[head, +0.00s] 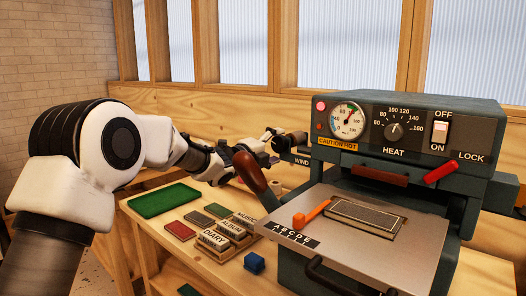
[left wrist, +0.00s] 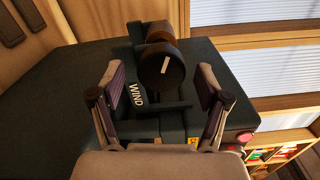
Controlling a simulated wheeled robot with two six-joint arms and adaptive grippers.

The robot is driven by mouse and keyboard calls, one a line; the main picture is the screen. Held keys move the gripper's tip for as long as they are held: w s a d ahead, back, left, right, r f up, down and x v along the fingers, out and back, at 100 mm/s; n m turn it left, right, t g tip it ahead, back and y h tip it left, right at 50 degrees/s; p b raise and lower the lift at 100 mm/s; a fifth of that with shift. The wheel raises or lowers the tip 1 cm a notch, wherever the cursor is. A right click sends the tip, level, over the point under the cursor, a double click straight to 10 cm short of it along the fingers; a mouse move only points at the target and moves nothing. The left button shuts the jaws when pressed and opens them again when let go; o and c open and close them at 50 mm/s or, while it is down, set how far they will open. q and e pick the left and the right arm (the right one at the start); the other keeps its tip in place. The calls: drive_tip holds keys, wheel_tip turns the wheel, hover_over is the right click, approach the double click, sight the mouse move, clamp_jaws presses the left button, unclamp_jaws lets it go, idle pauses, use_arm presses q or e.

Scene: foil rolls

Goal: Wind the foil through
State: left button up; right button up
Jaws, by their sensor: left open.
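The dark green stamping press (head: 400,125) stands at the right in the head view. On its left side is a black round winding knob (head: 292,141), above the word WIND. In the left wrist view the knob (left wrist: 161,66) has a white mark on its face, with a brown roll (left wrist: 159,33) behind it. My left gripper (head: 262,147) reaches in from the left toward the knob. In the left wrist view its open fingers (left wrist: 161,85) stand to either side of the knob, with a gap on both sides. My right gripper is out of view.
A brown-gripped lever (head: 250,172) rises close by my left gripper. A CAUTION HOT sign (head: 337,143) is on the press front. On the wooden bench are a green tray (head: 164,199), labelled blocks (head: 215,240) and a blue cube (head: 254,263).

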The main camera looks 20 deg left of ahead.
use_arm(q)
drive_tip(key=v, duration=1)
drive_tip(key=shift+r, duration=0.1)
